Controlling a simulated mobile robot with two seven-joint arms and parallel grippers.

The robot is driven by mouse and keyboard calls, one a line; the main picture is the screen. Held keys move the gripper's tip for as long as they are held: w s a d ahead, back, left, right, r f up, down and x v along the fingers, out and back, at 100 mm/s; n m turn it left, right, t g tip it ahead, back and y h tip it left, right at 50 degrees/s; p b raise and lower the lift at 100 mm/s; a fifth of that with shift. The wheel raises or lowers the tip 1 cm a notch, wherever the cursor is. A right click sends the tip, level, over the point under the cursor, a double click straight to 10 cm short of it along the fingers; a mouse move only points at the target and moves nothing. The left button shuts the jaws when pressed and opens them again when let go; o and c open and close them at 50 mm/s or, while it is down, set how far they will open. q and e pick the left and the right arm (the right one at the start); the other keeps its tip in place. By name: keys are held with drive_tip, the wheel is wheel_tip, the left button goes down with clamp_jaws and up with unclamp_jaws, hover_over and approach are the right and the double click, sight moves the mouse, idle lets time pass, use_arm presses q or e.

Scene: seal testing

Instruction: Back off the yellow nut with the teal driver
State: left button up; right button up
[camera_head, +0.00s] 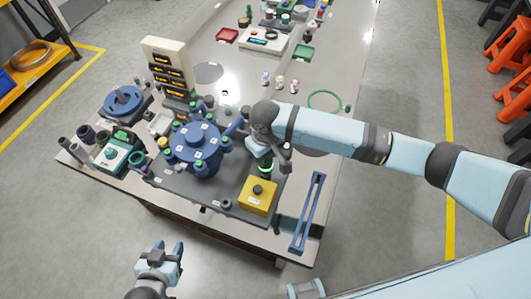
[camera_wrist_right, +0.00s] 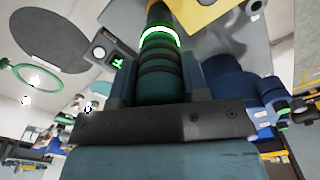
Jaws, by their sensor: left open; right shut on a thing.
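My right gripper (camera_head: 275,152) is shut on the teal driver (camera_head: 265,167), just behind the yellow box (camera_head: 259,198). In the right wrist view the driver (camera_wrist_right: 160,68) is a ribbed dark teal cylinder with a glowing green ring, between the fingers. Its far end reaches past the ring to the top edge of that view. The blue round vessel (camera_head: 199,142) has several small posts around its rim, some with yellowish or green parts. I cannot tell which part is the yellow nut. My left gripper (camera_head: 166,252) is open and empty in front of the table.
The yellow box with a black knob also shows in the right wrist view (camera_wrist_right: 195,14). A green ring (camera_head: 325,92) lies behind my right arm. A display tower (camera_head: 166,66) and blue wheel (camera_head: 122,102) stand left.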

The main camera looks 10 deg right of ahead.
use_arm(q)
drive_tip(key=shift+r+p, duration=2.25)
idle(5.8)
